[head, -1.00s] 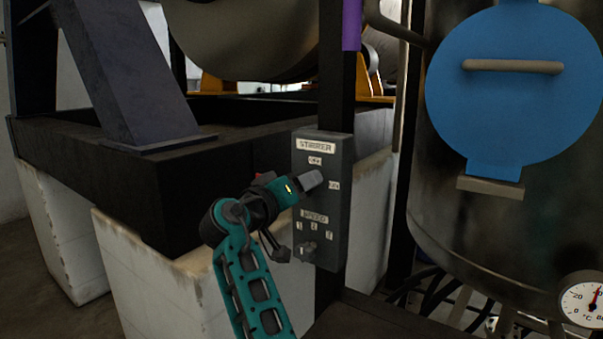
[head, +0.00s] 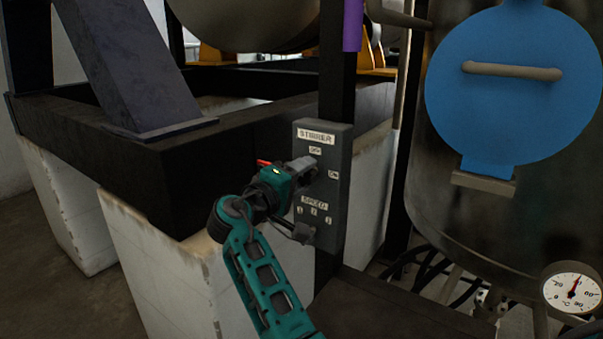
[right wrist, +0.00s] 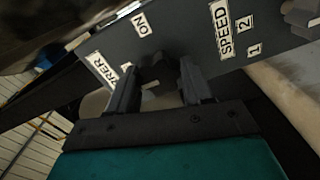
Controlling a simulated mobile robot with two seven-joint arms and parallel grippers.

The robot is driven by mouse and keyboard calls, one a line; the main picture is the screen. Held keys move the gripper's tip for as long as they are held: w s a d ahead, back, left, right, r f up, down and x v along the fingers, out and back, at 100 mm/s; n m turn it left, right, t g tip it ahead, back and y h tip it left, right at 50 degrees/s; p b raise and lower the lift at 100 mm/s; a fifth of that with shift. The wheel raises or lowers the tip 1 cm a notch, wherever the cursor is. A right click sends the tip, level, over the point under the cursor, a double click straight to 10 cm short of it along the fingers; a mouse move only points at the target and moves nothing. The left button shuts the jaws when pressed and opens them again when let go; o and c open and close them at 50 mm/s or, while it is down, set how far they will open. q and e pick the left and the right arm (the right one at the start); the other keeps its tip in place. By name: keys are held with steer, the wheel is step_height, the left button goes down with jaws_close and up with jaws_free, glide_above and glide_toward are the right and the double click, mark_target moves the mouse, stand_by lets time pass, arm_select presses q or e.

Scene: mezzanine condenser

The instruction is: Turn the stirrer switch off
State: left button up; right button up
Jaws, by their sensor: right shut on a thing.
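The stirrer control box (head: 340,185) is a grey panel on a dark post, labelled STIRRER at the top and SPEED below. My right gripper (head: 308,170) is at the upper part of the panel, beside the OFF and ON labels. In the right wrist view, its two fingers (right wrist: 158,92) are closed around the dark stirrer switch knob (right wrist: 155,68), between the STIRRER and SPEED labels. The ON label (right wrist: 144,23) is just beyond the knob. In the head view the gripper covers the knob. My left gripper is not in view.
A speed knob (head: 304,234) sits low on the panel, near my right wrist. A steel tank with a blue round cover (head: 510,95) and a gauge (head: 572,287) stands to the right. A black frame on white blocks (head: 150,250) stands behind my arm.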

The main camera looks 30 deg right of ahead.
steer(key=shift+w+r, duration=0.1)
steer(key=shift+r, duration=0.2)
steer(key=o, duration=0.6)
steer(key=shift+o, duration=1.4)
steer(key=shift+w+a+f, duration=0.1)
steer(key=shift+o, duration=0.6)
steer(key=shift+f, duration=0.1)
steer(key=b+v, duration=0.2)
steer(key=v, duration=1.1)
